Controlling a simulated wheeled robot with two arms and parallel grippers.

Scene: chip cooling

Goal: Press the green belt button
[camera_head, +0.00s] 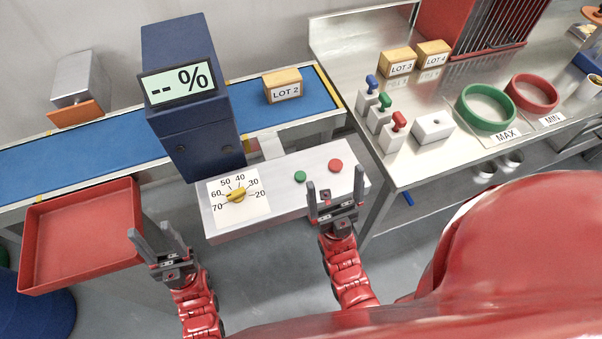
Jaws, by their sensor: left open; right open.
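The green belt button (300,177) sits on top of the grey control panel (270,220), left of the red button (335,166). A yellow dial (237,195) on a white scale plate is at the panel's left part. My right gripper (334,192) is open and empty over the panel's right front part, right of the green button and apart from it in the picture. My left gripper (152,234) is open and empty, left of the panel and in front of the red tray's right end.
The red tray (38,240) is at the left. A blue belt (90,151) carries the LOT 2 box (283,86) and passes the dark blue display unit (180,50), reading "-- %". A metal table (345,45) at right holds colored switches, rings and boxes.

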